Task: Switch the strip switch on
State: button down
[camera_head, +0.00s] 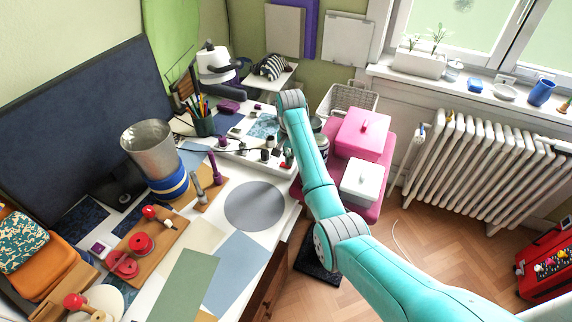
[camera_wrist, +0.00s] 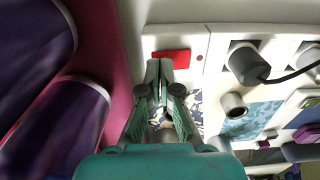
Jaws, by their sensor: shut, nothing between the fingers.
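The white power strip (camera_wrist: 220,42) crosses the top of the wrist view, with its red switch (camera_wrist: 182,57) at the left end. In the head view the strip (camera_head: 246,161) lies along the desk's right edge, and the red switch (camera_head: 288,161) is small beside my arm. My gripper (camera_wrist: 160,66) is shut and empty. Its fingertips overlap the lower left edge of the switch in the wrist view; I cannot tell whether they touch it. In the head view my arm hides the gripper. The switch's tilt is not clear.
A black plug (camera_wrist: 248,65) with a cable sits in the strip, right of the switch. Dark rounded things (camera_wrist: 65,125) stand close at left in the wrist view. A pink box (camera_head: 362,133) and a white box (camera_head: 360,181) stand on a pink cart right of my arm.

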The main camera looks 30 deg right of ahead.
jog(key=shift+f, duration=0.6)
dwell(0.3)
jog(key=shift+r, duration=3.55)
